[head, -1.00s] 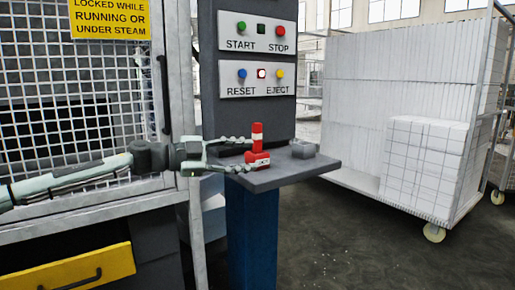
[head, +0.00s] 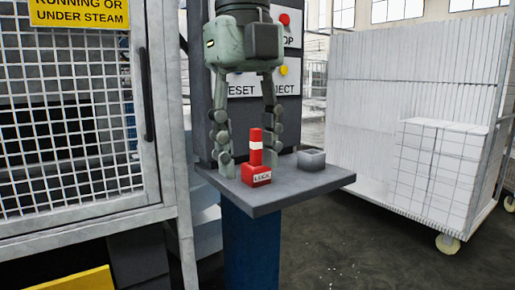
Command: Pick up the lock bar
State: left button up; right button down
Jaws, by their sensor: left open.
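My left gripper (head: 247,150) points down over the shelf from above. The gripper holds nothing. My right gripper does not show.
A small grey block (head: 311,159) sits on the shelf right of the bar. The control panel (head: 201,100) rises behind the shelf, partly hidden by my gripper. A mesh guard door (head: 72,115) is at left. A cart of white foam blocks (head: 405,110) stands at right.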

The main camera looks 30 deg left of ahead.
aim_at(255, 142)
jog(key=i+j, duration=0.75)
jog(key=i, duration=0.1)
